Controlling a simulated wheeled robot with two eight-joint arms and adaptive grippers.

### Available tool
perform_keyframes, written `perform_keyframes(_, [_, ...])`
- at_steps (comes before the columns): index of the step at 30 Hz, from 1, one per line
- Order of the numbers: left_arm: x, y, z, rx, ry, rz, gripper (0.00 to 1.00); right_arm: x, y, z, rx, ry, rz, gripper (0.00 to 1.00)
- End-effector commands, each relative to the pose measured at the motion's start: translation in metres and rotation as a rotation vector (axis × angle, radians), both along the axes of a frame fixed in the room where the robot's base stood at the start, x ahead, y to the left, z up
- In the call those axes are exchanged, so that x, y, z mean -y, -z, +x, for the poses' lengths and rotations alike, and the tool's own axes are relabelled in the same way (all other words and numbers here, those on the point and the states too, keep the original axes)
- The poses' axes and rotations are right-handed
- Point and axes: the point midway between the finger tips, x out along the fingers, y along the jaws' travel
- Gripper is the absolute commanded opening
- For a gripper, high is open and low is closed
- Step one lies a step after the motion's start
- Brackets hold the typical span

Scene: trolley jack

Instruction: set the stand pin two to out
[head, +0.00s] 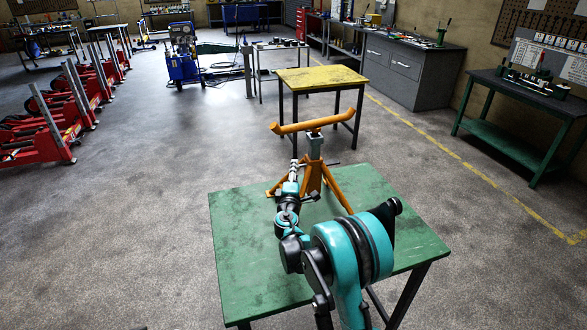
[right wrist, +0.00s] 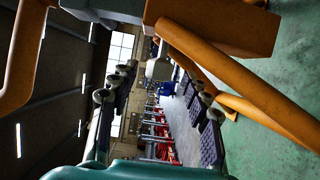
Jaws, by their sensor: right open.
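An orange jack stand (head: 313,172) stands upright on the green table (head: 235,245), with a wide curved saddle on top of its grey post. A thin dark rod (head: 333,163), perhaps the stand pin, sticks out at the right of the post. My right gripper (head: 293,172) is at the left side of the stand, near the post. In the right wrist view its two fingers (right wrist: 156,78) are apart. A pale grey blocky thing (right wrist: 159,70) shows between the fingertips; I cannot tell whether it is a pin end or background. The orange legs (right wrist: 245,90) pass close by the right finger. My left gripper is not in view.
A yellow-topped table (head: 320,77) stands just behind the green one. Red trolley jacks (head: 60,118) line the floor at the left. A workbench (head: 525,90) stands at the right. The green table's front left is bare.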

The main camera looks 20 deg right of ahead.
Motion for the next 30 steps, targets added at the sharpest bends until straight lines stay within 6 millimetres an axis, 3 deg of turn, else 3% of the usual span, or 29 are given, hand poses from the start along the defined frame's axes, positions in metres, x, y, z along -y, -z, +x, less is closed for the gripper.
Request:
perform_keyframes(7, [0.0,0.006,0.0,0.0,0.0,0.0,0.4,0.012,0.001,0.029,-0.001,0.001,0.001,0.48])
perform_keyframes(17, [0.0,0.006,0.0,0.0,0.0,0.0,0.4,0.013,-0.001,0.032,-0.001,0.0,0.001,0.48])
perform_keyframes(22, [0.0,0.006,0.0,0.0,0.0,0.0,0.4,0.013,-0.001,0.032,-0.001,0.0,0.001,0.03])
perform_keyframes(30, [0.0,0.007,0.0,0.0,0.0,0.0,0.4,0.005,0.0,0.032,0.0,-0.002,0.002,0.0])
